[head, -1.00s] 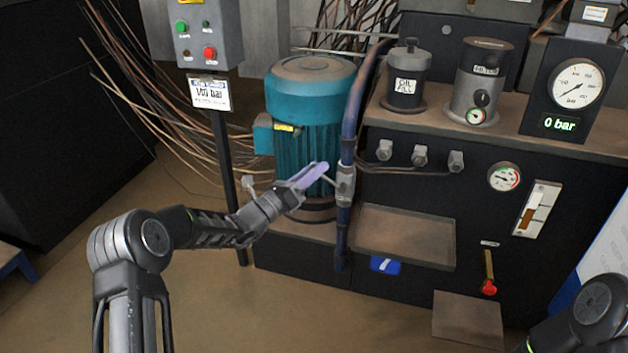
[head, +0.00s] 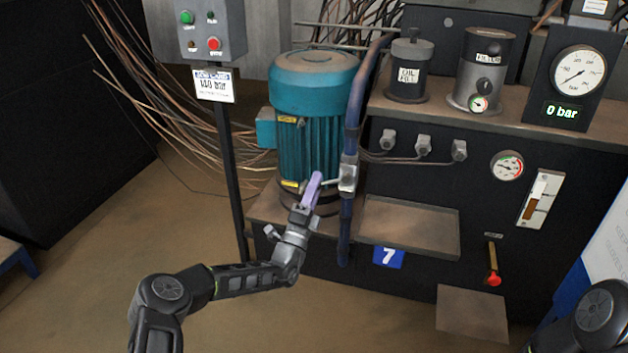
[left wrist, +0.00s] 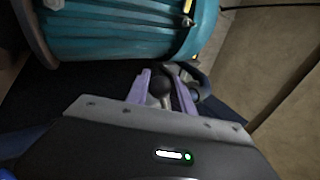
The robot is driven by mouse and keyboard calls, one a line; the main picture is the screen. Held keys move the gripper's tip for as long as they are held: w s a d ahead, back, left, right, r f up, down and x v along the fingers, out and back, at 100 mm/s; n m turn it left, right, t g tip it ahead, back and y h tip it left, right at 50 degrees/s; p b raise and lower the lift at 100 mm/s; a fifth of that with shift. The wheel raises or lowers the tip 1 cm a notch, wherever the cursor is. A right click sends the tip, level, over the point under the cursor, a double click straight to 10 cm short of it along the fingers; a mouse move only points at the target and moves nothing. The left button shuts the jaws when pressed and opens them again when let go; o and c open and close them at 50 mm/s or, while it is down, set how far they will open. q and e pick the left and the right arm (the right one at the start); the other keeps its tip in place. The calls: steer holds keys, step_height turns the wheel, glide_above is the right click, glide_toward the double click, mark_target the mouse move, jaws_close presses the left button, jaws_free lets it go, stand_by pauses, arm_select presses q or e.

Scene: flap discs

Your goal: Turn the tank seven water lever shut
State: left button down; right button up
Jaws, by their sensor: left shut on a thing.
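The valve (head: 348,173) sits on the upright blue pipe (head: 351,130), above and left of a blue sign with a white 7 (head: 389,257). A thin lever sticks out leftward from the valve, and its end is at my left gripper (head: 313,188). In the left wrist view the purple fingers (left wrist: 161,92) are closed around the lever's dark round knob (left wrist: 160,85). The fingers point up toward the lever from below. Only a part of my right arm shows at the lower right of the head view; its gripper is out of view.
A teal motor (head: 312,115) stands close behind the left gripper. A post with a button box (head: 203,30) stands left, with loose cables around it. A tray (head: 408,228) juts out right of the pipe. A red-tipped handle (head: 493,278) hangs farther right. Floor at lower left is clear.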

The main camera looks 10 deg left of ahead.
arm_select(q)
steer(key=shift+d+f+n+t+y, duration=0.2)
steer(key=shift+f+n+y, duration=0.2)
steer(key=shift+n+y, duration=0.45)
steer(key=shift+d+f+n+t+y, duration=0.15)
steer(key=shift+f+n+y, duration=0.2)
steer(key=shift+n+y, duration=0.5)
steer(key=shift+d+n, duration=0.1)
steer(key=shift+n, duration=0.2)
steer(key=c, duration=1.1)
jaws_free()
steer(key=p+v, duration=0.2)
steer(key=v, duration=0.5)
steer(key=shift+s+f, duration=0.2)
steer(key=shift+s, duration=0.15)
